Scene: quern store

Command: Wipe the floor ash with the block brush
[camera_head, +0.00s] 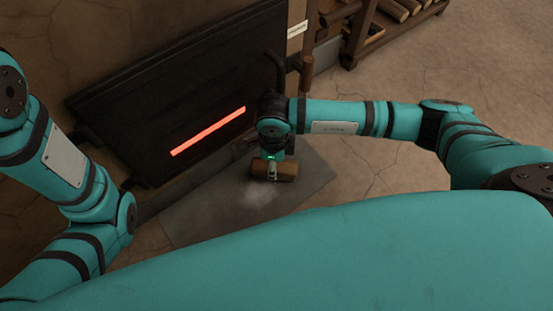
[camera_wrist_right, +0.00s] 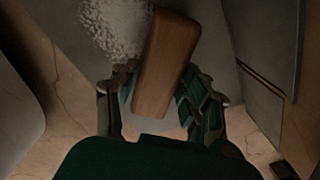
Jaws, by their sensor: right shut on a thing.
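The block brush (camera_head: 274,170), with a brown wooden back, is held low over the grey floor plate in front of the stove. My right gripper (camera_head: 271,164) is shut on it; the brush also shows between the fingers in the right wrist view (camera_wrist_right: 163,70). The pale floor ash (camera_head: 258,192) lies on the plate just below and left of the brush; it shows as a speckled white patch in the right wrist view (camera_wrist_right: 117,27). Whether the bristles touch the plate is hidden. My left arm is at the left, but its gripper is not in view.
The black stove (camera_head: 185,95) with a glowing red slot stands right behind the ash. The grey floor plate (camera_head: 312,178) has bare room to the right of the brush. A wooden rack with logs (camera_head: 392,12) stands at the back right.

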